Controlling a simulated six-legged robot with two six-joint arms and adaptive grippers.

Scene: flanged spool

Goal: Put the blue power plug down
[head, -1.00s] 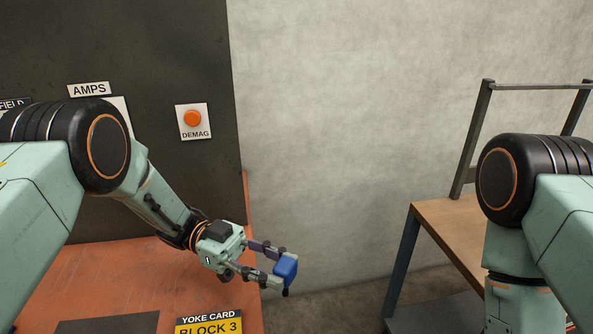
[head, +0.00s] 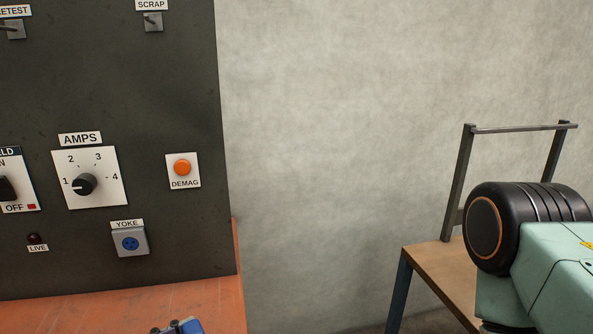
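The blue power plug (head: 191,326) shows only in part at the bottom edge of the head view, in front of the orange bench top. Dark fingertip parts of my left gripper (head: 166,328) are right beside it, cut off by the frame edge. Whether the fingers still close on the plug, and whether it touches the bench, cannot be seen. My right gripper is out of view; only my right arm shows at the right.
The orange bench (head: 120,308) runs below a dark panel (head: 110,100). The panel carries a blue YOKE socket (head: 130,243), an AMPS knob (head: 84,184) and an orange DEMAG button (head: 182,167). A wooden-topped table (head: 440,270) stands at the right, beyond a gap.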

